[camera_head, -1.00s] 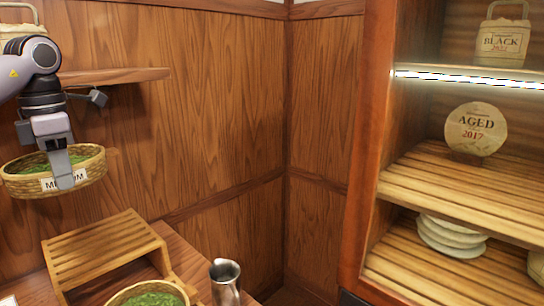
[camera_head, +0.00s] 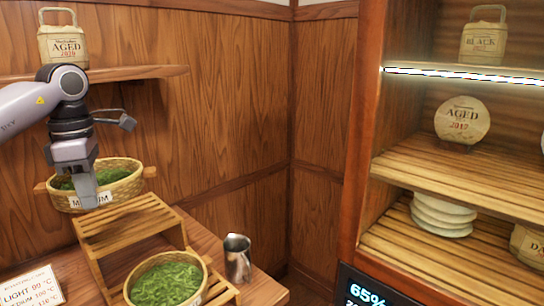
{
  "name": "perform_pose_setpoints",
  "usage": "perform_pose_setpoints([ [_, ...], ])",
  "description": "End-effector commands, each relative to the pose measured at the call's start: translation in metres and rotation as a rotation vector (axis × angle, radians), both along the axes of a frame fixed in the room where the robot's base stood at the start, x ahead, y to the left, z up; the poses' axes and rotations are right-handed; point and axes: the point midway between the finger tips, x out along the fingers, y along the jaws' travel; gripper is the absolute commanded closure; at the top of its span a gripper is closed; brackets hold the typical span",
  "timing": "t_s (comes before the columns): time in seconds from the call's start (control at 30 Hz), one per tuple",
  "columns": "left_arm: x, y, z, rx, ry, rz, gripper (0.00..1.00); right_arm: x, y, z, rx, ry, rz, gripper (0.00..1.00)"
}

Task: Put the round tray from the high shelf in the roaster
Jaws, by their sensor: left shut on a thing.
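A round woven tray (camera_head: 128,184) of green leaves, with a label that reads partly as "MEDIUM", is at the left, above the slatted wooden stand. My left gripper (camera_head: 88,196) is shut on its near rim and covers part of the label. The tray looks level; I cannot tell whether it touches the stand. My right gripper is not in view. No roaster can be made out.
The slatted stand (camera_head: 128,222) is on the wooden table beside a metal pitcher (camera_head: 237,258). A wall shelf (camera_head: 150,72) holds an "AGED 2020" package (camera_head: 63,46). A lit cabinet (camera_head: 362,150) at right holds tea cakes, with a "65%" display (camera_head: 367,292) below. A temperature card (camera_head: 32,288) lies front left.

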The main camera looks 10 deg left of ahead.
Motion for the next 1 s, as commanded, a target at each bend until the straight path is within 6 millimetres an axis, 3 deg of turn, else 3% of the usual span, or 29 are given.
perform_pose_setpoints([
  [0.33, -0.011, -0.057, -0.080, -0.005, 0.003, -0.750, 1.00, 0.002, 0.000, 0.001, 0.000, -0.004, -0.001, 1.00],
  [0.6, -0.042, -0.108, -0.142, -0.009, 0.002, -1.394, 1.00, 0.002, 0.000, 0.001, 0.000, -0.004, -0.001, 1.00],
  [0.8, -0.072, -0.141, -0.176, -0.009, -0.001, -1.809, 1.00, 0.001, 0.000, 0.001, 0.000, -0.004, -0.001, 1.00],
  [1.0, -0.091, -0.159, -0.192, -0.008, -0.002, -2.036, 1.00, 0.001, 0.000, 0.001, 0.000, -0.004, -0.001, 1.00],
])
